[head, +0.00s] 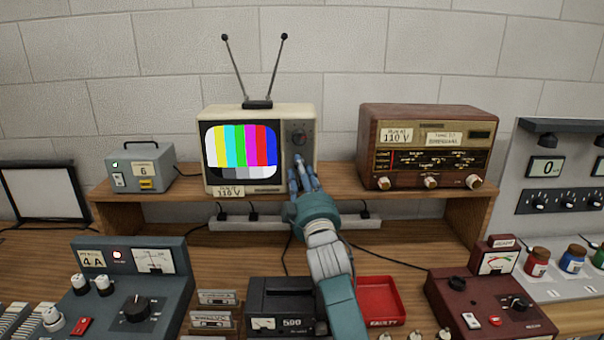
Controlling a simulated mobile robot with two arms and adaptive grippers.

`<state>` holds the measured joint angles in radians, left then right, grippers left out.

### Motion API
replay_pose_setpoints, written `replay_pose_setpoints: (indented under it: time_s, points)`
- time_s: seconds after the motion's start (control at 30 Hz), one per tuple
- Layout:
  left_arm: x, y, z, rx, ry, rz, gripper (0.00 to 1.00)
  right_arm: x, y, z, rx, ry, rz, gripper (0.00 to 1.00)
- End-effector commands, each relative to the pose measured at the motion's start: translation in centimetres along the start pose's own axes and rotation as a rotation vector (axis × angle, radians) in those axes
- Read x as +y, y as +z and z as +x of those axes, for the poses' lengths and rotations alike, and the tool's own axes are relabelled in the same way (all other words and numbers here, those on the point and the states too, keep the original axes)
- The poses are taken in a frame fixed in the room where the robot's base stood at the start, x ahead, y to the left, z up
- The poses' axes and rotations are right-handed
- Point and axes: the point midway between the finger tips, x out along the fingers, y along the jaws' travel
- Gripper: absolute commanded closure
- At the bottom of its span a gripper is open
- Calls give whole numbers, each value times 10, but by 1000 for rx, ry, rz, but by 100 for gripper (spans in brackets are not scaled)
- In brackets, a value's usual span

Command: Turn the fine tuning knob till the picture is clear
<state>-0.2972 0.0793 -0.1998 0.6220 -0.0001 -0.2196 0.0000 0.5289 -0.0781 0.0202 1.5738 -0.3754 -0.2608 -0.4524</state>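The television (258,113) is a cream set with two antenna rods, standing on the wooden shelf. Its screen (240,150) shows sharp, upright colour bars with no visible snow. A dark round knob (300,138) shows on the panel at the right of the screen. My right gripper (300,166) reaches up from below to the lower part of this panel, just under that knob. Its fingers cover what is behind them, so I cannot tell whether they hold a lower knob. My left gripper is not in view.
A wooden radio (428,125) stands right of the television and a small grey supply box (138,166) left of it. On the bench below are a console (130,300), a black 500 unit (280,298), a red tray (381,301) and a dark red tester (490,300).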

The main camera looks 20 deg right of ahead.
Motion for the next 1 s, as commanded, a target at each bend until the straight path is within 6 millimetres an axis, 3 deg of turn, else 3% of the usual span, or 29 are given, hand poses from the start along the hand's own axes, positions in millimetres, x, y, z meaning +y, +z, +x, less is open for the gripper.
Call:
replay_pose_setpoints:
  time_s: [0.3, 0.43, 0.8, 1.0]
  points:
    - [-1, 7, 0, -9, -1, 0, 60, 1, 0, -1, 0, 2, -1, 61]
    - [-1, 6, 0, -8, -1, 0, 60, 0, 0, -10, 0, 1, -2, 61]
    - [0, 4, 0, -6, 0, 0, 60, -1, 0, -86, -1, -1, 0, 61]
    - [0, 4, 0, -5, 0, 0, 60, -1, 0, -113, 0, -1, 0, 61]
